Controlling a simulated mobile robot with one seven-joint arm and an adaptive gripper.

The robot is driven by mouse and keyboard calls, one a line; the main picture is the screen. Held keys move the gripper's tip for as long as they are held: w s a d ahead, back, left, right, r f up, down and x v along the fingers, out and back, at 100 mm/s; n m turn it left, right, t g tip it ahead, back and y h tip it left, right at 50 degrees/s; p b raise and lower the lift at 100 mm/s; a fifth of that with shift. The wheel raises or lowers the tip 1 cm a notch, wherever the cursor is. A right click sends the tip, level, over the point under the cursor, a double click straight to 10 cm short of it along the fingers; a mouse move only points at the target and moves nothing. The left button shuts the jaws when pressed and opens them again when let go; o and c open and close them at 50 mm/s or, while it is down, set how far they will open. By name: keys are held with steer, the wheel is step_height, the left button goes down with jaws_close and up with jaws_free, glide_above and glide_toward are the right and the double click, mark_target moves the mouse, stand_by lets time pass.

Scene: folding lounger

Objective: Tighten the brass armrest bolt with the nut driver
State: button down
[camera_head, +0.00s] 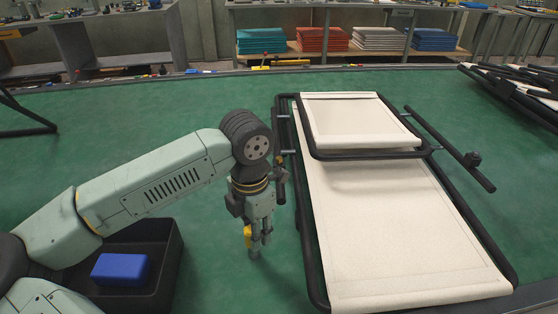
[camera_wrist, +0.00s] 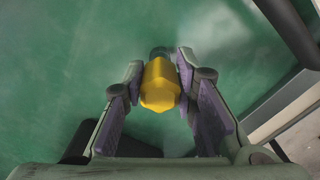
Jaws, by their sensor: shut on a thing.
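My gripper (camera_head: 262,236) points down over the green bench top, just left of the lounger (camera_head: 400,230). It is shut on the nut driver, whose yellow handle (camera_head: 247,236) shows at the fingers. In the wrist view, the yellow handle (camera_wrist: 160,85) sits between the two purple-padded fingers of my gripper (camera_wrist: 160,72), with a dark end beyond it. The lounger has cream fabric on a black tube frame. Its left armrest (camera_head: 281,175) is partly behind my wrist; its right armrest (camera_head: 450,148) carries a dark knob.
A black bin (camera_head: 170,272) with a blue block (camera_head: 120,269) stands at lower left, beside my arm. Another folded frame (camera_head: 515,90) lies at far right. Small tools line the bench's back edge. The bench between bin and lounger is clear.

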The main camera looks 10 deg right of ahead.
steer(key=shift+r, duration=0.15)
steer(key=shift+r+p, duration=1.05)
steer(key=shift+r, duration=1.35)
